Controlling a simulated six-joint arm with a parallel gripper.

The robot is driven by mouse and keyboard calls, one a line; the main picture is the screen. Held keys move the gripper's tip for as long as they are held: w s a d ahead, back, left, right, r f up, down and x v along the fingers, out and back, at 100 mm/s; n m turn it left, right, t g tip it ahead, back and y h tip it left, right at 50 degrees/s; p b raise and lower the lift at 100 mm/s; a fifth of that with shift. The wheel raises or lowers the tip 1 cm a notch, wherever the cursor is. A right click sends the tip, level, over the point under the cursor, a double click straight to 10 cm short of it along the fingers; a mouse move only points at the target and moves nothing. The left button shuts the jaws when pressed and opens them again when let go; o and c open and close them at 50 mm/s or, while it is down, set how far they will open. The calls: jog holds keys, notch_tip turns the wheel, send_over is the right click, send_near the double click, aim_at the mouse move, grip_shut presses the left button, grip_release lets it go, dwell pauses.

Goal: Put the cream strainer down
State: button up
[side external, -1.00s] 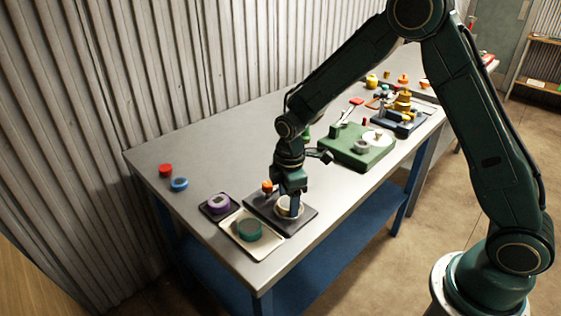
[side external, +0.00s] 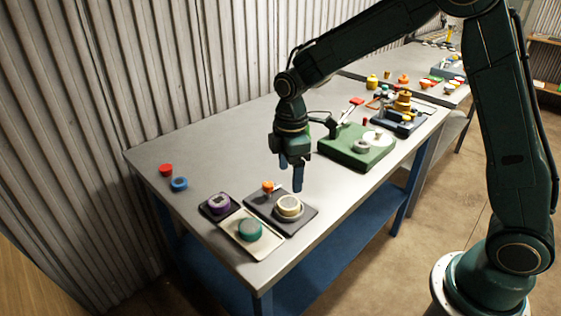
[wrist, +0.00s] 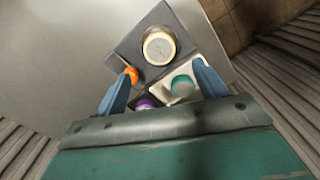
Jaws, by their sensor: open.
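The cream strainer (side external: 288,204) is a round, pale piece sitting in a grey ring on the dark square plate (side external: 265,208). It also shows in the wrist view (wrist: 159,46), near the top, on the same dark plate (wrist: 128,45). My gripper (side external: 292,185) is open and empty above the table, above and behind the strainer and clear of it. In the wrist view its two blue fingers (wrist: 160,88) are spread wide with nothing between them at their level.
An orange-topped piece (side external: 268,187) stands at the dark plate's back corner. A cream tray (side external: 262,252) holds a teal round piece (side external: 250,229); a purple one (side external: 218,202) sits behind. Red (side external: 166,170) and blue (side external: 180,184) pieces lie at left. A green fixture (side external: 345,150) stands to the right.

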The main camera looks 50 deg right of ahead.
jog(key=shift+r, duration=1.75)
jog(key=s+d+r+m+t, duration=0.3)
jog(key=s+r+m, duration=0.3)
jog(key=s+r, duration=0.45)
jog(key=s+d+r+m+t, duration=0.1)
jog(key=s+m, duration=0.5)
jog(key=s, duration=0.8)
jog(key=shift+s+d+m+t, duration=0.3)
jog(key=shift+d+t, duration=0.2)
jog(key=shift+t, duration=0.3)
jog(key=shift+c, duration=0.4)
